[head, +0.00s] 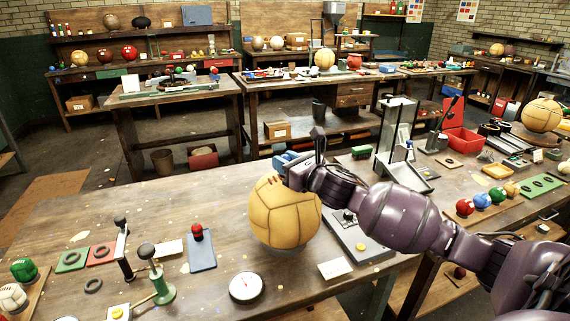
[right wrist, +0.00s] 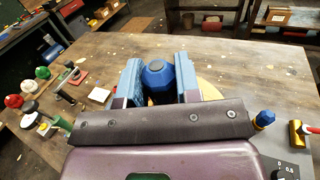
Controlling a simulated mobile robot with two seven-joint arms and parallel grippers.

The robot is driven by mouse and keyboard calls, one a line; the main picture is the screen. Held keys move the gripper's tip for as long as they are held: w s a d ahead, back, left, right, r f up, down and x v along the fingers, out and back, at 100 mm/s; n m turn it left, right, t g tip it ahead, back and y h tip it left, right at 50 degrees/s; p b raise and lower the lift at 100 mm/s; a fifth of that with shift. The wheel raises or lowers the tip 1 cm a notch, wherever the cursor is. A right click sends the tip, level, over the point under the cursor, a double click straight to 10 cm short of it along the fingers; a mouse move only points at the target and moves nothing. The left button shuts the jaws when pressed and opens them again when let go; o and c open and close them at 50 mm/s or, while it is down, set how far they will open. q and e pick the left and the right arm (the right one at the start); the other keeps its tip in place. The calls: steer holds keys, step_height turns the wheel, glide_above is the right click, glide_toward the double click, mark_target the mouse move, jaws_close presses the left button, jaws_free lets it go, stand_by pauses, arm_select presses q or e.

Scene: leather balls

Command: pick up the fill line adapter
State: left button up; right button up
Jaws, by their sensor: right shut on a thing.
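My right gripper (head: 288,163) reaches in from the right, at the upper edge of a large tan leather ball (head: 284,222) on the near bench. In the right wrist view its two light blue fingers (right wrist: 157,66) stand on either side of a dark blue faceted fitting (right wrist: 158,76), which looks like the fill line adapter. The gripper is shut on it. In the head view the fitting cannot be clearly told apart from the gripper. My left gripper is not in view.
A round gauge (head: 246,287), a green-based stand (head: 160,284) and a blue plate with a red-topped part (head: 202,252) lie left of and before the ball. A dark device (head: 360,240) lies beneath my right arm.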

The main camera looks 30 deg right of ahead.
mark_target(285, 156)
step_height(285, 156, up, 19)
steer(key=shift+f+p, duration=0.15)
steer(key=shift+p, duration=0.15)
stand_by(0.3)
steer(key=shift+f, duration=0.2)
steer(key=shift+f, duration=0.15)
steer(key=shift+f+b, duration=0.6)
steer(key=shift+f, duration=0.1)
steer(key=shift+f, duration=0.35)
steer(key=shift+f+b, duration=0.35)
steer(key=shift+b, duration=0.05)
steer(key=shift+f, duration=0.1)
steer(key=shift+f, duration=0.25)
